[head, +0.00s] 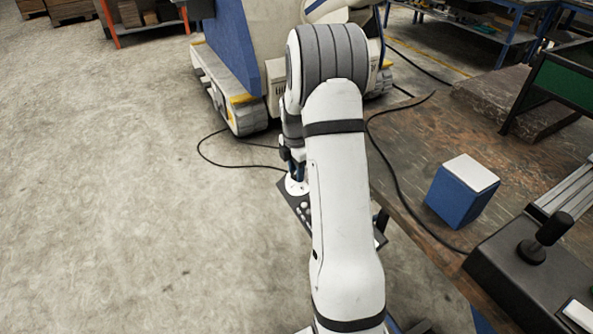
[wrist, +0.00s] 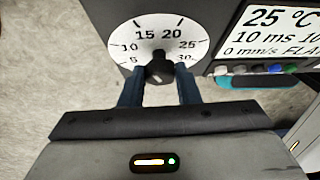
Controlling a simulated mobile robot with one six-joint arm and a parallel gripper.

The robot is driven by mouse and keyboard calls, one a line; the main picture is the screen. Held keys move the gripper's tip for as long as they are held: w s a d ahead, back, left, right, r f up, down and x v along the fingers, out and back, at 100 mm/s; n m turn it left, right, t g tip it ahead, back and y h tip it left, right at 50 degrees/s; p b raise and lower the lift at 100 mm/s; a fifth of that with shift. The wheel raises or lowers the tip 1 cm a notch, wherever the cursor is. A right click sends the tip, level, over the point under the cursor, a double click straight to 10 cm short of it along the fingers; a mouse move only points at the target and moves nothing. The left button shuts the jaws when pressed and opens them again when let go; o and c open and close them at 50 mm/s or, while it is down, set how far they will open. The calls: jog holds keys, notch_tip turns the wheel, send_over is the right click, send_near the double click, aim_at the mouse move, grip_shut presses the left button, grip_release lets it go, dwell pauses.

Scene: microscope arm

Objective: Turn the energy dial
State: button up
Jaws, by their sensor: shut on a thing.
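The energy dial is a black knob (wrist: 158,70) on a round white scale (wrist: 137,38) with marks from 5 to 30, on a dark panel in the wrist view. My gripper (wrist: 160,80) has its two blue fingers on either side of the knob and is shut on it. The knob's white pointer mark is small and hard to read, near the top of the knob. In the head view, the white scale (head: 296,186) shows only in part beside my gripper (head: 297,172); my arm hides much of the panel.
A display (wrist: 270,32) with text and several coloured buttons (wrist: 262,69) lies right of the dial. In the head view, a blue box with a white top (head: 461,190) and a black joystick unit (head: 540,245) stand on the brown table. Cables run nearby; open floor lies left.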

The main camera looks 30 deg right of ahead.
jog(key=m+t+b, duration=0.1)
jog(key=m+b, duration=0.1)
jog(key=m+t+b, duration=0.1)
jog(key=b, duration=0.1)
jog(key=shift+s+f+m+t, duration=0.25)
jog(key=shift+s+m+t, duration=0.05)
jog(key=shift+m, duration=0.1)
jog(key=shift+s+r+m+t+h+b, duration=0.15)
jog(key=shift+m+t+h+b, duration=0.35)
jog(key=shift+m+t+b, duration=0.75)
jog(key=shift+m+g+b, duration=0.25)
jog(key=shift+g+b, duration=0.1)
jog(key=shift+b, duration=0.15)
jog(key=o, duration=1)
jog(key=shift+p+v, duration=0.95)
jog(key=shift+v, duration=3)
